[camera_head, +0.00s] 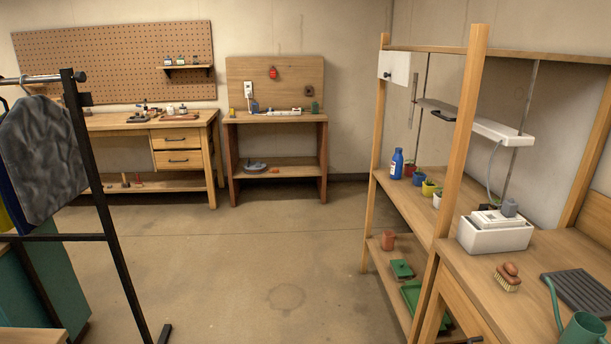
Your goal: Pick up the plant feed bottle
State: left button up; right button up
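A blue bottle (397,164) with a white label stands upright on the middle shelf of the wooden shelving unit at the right. It looks like the plant feed bottle, but its label is too small to read. It stands at the shelf's far end, left of several small pots. Neither of my grippers shows in the head view.
The wooden shelf (402,196) also holds a yellow pot (429,189). A wooden counter in front carries a white box (494,235), a brush (508,279) and a green watering can (582,331). A black clothes rack (98,205) stands at the left. The middle floor (250,255) is clear.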

aim_at(397, 159)
jog(key=i+j, duration=0.1)
jog(key=i, duration=2.1)
